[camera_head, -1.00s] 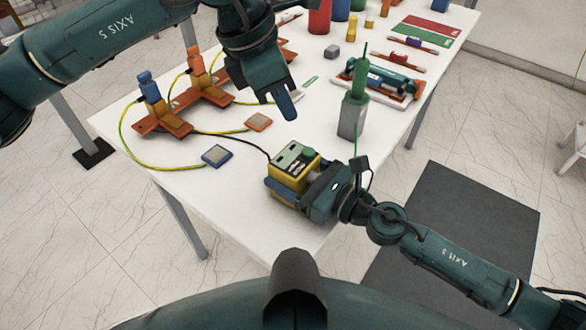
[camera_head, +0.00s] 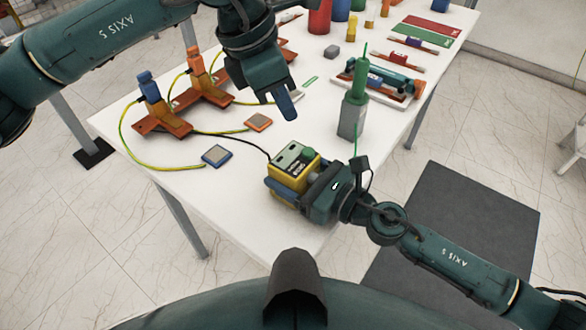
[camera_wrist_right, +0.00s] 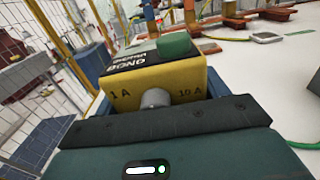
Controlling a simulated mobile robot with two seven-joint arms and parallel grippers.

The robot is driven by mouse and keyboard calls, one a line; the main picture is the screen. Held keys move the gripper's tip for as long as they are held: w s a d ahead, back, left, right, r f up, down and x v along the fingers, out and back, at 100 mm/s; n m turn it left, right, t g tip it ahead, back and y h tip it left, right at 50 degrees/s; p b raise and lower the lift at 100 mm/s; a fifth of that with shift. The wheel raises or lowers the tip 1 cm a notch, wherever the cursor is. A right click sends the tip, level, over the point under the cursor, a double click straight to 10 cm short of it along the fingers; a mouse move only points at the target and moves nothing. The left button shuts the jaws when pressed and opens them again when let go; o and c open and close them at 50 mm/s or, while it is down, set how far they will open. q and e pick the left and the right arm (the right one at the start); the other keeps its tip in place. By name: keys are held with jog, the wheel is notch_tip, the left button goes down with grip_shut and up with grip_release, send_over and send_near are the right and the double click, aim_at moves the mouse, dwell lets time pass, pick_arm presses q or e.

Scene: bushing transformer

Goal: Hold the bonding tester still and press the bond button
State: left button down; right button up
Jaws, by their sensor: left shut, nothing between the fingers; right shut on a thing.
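The bonding tester (camera_head: 292,168) is a small yellow box with a dark labelled top, near the table's front edge. Its green bond button (camera_head: 309,154) is on top; it also shows in the right wrist view (camera_wrist_right: 174,45). My right gripper (camera_head: 290,185) is shut on the tester from the right, its fingers along the sides. In the right wrist view the tester's yellow face (camera_wrist_right: 150,88) shows "1 A", "10 A" and a grey knob (camera_wrist_right: 155,98). My left gripper (camera_head: 288,106) is shut and empty, pointing down above the table, up and left of the button and apart from it.
A green bushing on a grey block (camera_head: 352,115) stands right of the tester. Orange brackets with clamps (camera_head: 163,122) and yellow-green cables lie at left. A blue-edged pad (camera_head: 217,155) and an orange-edged pad (camera_head: 258,122) lie nearby. A black cable runs to the tester.

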pick_arm(q)
jog(key=d+m+t+h, duration=0.1)
jog(key=m, duration=0.1)
jog(key=d+r+m+t+h, duration=0.1)
jog(key=m, duration=0.1)
jog(key=d+r+m+t+h, duration=0.1)
jog(key=m+h, duration=0.1)
jog(key=shift+w, duration=0.4)
jog(key=shift+f, duration=0.15)
send_over(302, 157)
jog(key=shift+f, duration=4.35)
jog(key=shift+f, duration=0.15)
jog(key=shift+f, duration=0.3)
